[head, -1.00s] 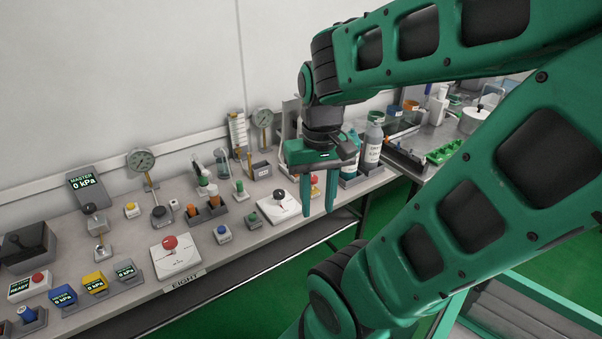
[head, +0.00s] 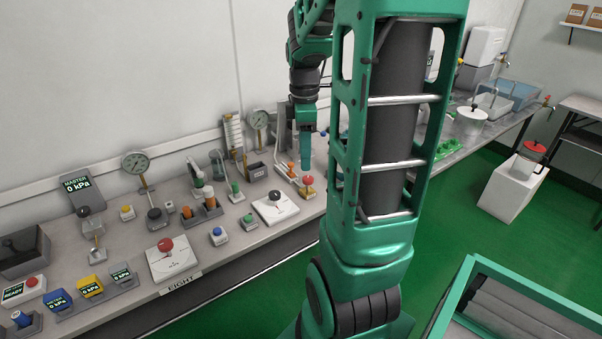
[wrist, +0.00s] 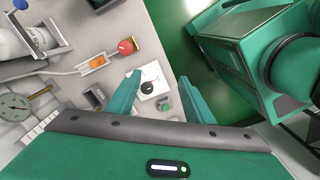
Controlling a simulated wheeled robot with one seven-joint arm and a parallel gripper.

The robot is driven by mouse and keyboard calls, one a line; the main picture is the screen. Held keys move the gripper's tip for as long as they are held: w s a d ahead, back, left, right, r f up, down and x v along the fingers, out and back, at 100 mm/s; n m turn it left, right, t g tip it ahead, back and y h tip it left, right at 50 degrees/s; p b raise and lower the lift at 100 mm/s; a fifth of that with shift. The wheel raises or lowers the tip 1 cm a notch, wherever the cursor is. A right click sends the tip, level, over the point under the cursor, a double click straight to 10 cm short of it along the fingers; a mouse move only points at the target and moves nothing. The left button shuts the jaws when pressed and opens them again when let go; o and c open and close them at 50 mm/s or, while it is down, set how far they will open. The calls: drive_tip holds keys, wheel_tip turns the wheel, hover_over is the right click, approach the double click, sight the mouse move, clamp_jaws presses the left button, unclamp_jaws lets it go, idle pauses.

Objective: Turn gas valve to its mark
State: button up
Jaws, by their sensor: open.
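No part is labelled as the gas valve, so I cannot tell which one it is. A red knob (head: 308,180) on a small brass-coloured body stands near the bench edge, beside an orange part (head: 291,168) on a pale pipe. The red knob (wrist: 126,46) and orange part (wrist: 97,62) also show in the wrist view. A white plate with a black knob (head: 275,196) lies left of them; it appears between the fingers in the wrist view (wrist: 148,88). My gripper (head: 305,150) is open, empty and points down above the bench near the red knob. No mark is legible.
Dial gauges (head: 135,162), tubes and small buttons crowd the bench. My arm covers part of the bench's right side.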

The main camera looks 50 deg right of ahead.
sight(308, 177)
drive_tip(key=w+d+f+n, duration=0.3)
drive_tip(key=w+d+n, duration=0.2)
drive_tip(key=d+n, duration=0.3)
wheel_tip(308, 177, down, 11)
drive_tip(key=shift+c, duration=0.6)
drive_tip(key=c, duration=0.9)
drive_tip(key=shift+d, duration=0.1)
drive_tip(key=shift+m, duration=0.3)
